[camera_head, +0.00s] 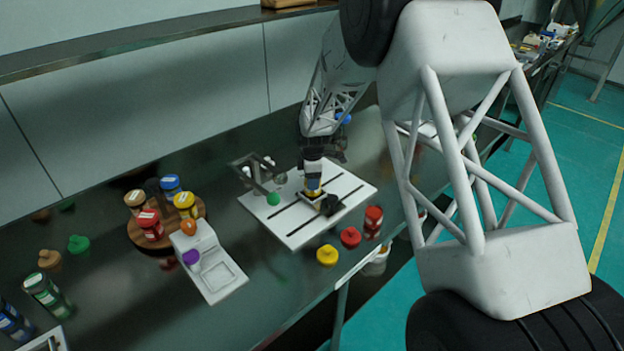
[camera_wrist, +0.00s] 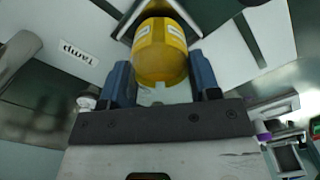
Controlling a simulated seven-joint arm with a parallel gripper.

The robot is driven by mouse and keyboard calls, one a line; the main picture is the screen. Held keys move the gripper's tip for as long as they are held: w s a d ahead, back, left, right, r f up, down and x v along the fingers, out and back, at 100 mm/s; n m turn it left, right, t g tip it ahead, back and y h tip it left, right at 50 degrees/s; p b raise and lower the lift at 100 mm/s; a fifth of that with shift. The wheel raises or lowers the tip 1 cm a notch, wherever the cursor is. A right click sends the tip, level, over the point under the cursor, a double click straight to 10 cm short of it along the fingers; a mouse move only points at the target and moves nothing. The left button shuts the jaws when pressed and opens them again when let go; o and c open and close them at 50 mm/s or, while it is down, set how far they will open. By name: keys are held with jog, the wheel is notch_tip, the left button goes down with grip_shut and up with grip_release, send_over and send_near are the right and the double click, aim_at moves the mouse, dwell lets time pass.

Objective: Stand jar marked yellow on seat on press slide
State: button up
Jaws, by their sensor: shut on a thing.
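My gripper (camera_wrist: 165,90) has its two blue fingers shut on the sides of a yellow jar (camera_wrist: 161,52) with pale labels. In the head view, my gripper (camera_head: 312,176) points down over the white slotted plate (camera_head: 290,235). A little of the yellow jar (camera_head: 313,189) shows below the fingers, roughly upright. A dark fitting (camera_head: 328,205) sits on the plate right beside the jar's foot. The seat under the jar is mostly hidden, and I cannot tell whether the jar touches it.
A green ball-ended lever (camera_head: 273,198) stands left of my gripper. Yellow (camera_head: 327,255) and red (camera_head: 350,237) lids and a red jar (camera_head: 373,218) lie near the front edge. A round wooden tray (camera_head: 136,235) with several jars and a white device (camera_head: 222,284) stand left.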

jog(key=shift+f, duration=0.2)
jog(key=o, duration=0.9)
notch_tip(320, 180, up, 12)
jog(key=shift+r, duration=0.15)
dwell(0.5)
dwell(0.4)
dwell(0.3)
